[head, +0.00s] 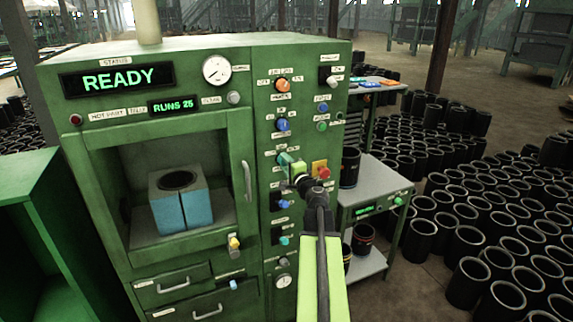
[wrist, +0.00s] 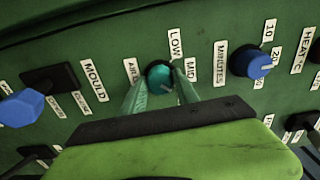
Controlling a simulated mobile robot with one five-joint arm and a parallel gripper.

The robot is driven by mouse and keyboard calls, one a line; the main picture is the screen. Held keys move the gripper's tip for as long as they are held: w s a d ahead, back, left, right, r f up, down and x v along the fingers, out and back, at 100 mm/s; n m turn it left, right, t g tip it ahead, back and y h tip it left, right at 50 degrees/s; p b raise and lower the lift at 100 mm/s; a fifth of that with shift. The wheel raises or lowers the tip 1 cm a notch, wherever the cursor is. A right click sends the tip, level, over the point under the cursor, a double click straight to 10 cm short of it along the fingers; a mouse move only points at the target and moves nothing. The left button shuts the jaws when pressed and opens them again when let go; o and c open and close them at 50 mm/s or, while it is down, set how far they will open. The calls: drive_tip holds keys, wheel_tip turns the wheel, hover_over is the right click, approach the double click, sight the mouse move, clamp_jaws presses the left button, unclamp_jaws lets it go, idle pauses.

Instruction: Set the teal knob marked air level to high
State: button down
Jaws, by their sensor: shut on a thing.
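The teal knob (wrist: 160,78) shows in the wrist view on the green panel, beside a partly covered label that starts "AIR" (wrist: 132,71). The LOW label (wrist: 175,43) is above and right of it, and MID (wrist: 190,69) is to its right. No HIGH label is visible. A pale mark on the knob's face points toward the lower right of the picture. My gripper (wrist: 160,87) is shut on the knob, one pale green finger on each side.
A blue MINUTES knob (wrist: 251,62) is to the right and a blue MOULD handle (wrist: 22,106) to the left in the wrist view. In the head view, a red button on a yellow plate (head: 320,170) is close beside my gripper. The display (head: 118,79) reads READY.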

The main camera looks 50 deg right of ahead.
drive_tip(key=shift+m, duration=0.3)
drive_tip(key=c, duration=0.9)
unclamp_jaws()
drive_tip(key=shift+d, duration=0.1)
drive_tip(key=shift+s, duration=0.1)
